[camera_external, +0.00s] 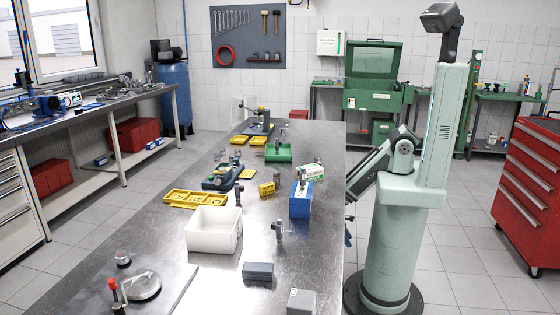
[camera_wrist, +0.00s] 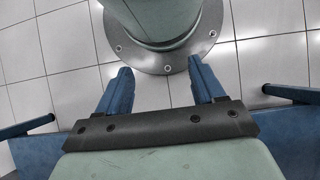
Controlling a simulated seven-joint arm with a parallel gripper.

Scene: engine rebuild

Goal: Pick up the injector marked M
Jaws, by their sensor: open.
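No marking M can be read in either view, so I cannot tell which part is the injector marked M. Small grey metal parts stand on the steel workbench (camera_external: 262,207). One upright grey part (camera_external: 280,231) is right of the white bin, and another stands at the blue box (camera_external: 300,204). My gripper is open and empty in the wrist view (camera_wrist: 161,72), with two blue fingers spread apart. The wrist view shows only floor and my own base beyond the fingers. In the external view the gripper is mostly hidden, low beyond the bench's right edge and away from the parts.
On the bench are a white bin (camera_external: 213,243), a yellow tray (camera_external: 188,199), a green tray (camera_external: 278,157), a blue-based fixture (camera_external: 220,181) and grey blocks (camera_external: 258,271). A red tool cabinet (camera_external: 532,185) stands at right. The bench's right strip has some bare room.

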